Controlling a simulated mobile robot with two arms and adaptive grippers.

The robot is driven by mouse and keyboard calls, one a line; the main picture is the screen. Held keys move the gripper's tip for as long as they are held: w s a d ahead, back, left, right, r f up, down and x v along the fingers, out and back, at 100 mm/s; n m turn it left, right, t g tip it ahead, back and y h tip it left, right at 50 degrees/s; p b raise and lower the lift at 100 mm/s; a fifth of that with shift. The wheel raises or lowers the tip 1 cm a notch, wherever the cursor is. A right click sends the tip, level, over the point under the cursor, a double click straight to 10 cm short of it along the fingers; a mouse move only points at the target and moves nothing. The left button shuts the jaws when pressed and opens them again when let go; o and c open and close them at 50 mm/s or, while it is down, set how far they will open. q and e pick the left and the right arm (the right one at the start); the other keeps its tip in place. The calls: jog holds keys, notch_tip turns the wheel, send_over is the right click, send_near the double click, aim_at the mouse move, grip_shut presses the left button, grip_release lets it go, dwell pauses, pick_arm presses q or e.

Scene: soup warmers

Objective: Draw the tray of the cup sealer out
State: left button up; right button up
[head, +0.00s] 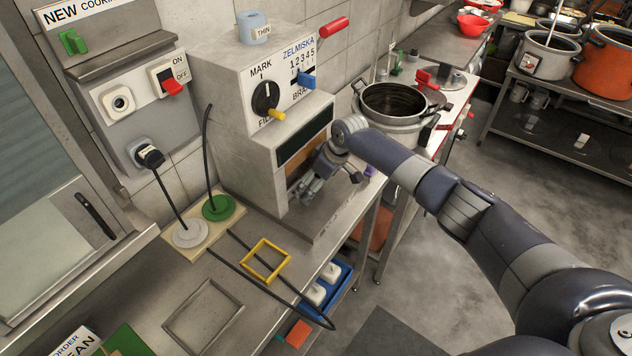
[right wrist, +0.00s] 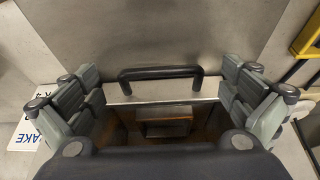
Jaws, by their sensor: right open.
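The cup sealer (head: 264,110) is the grey box-shaped machine on the metal counter in the head view, with a dark slot and a recess in its front. My right gripper (head: 310,187) is at that recess, with its arm coming from the right. In the right wrist view a black bar handle (right wrist: 160,73) shows between the spread fingers of my right gripper (right wrist: 165,100). The fingers look apart from the handle on both sides. A metal edge and a brownish interior, seemingly the tray (right wrist: 118,100), lie beside the handle. In the head view my gripper hides the handle. My left gripper is out of view.
A yellow square frame (head: 264,261) and black cables lie on the counter left of the recess. A pot (head: 393,101) stands behind my right forearm. A wall panel with a red switch (head: 172,88) is at the left.

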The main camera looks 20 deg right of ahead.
jog(key=c, duration=2.2)
jog(key=shift+s, duration=0.1)
jog(key=shift+c, duration=0.2)
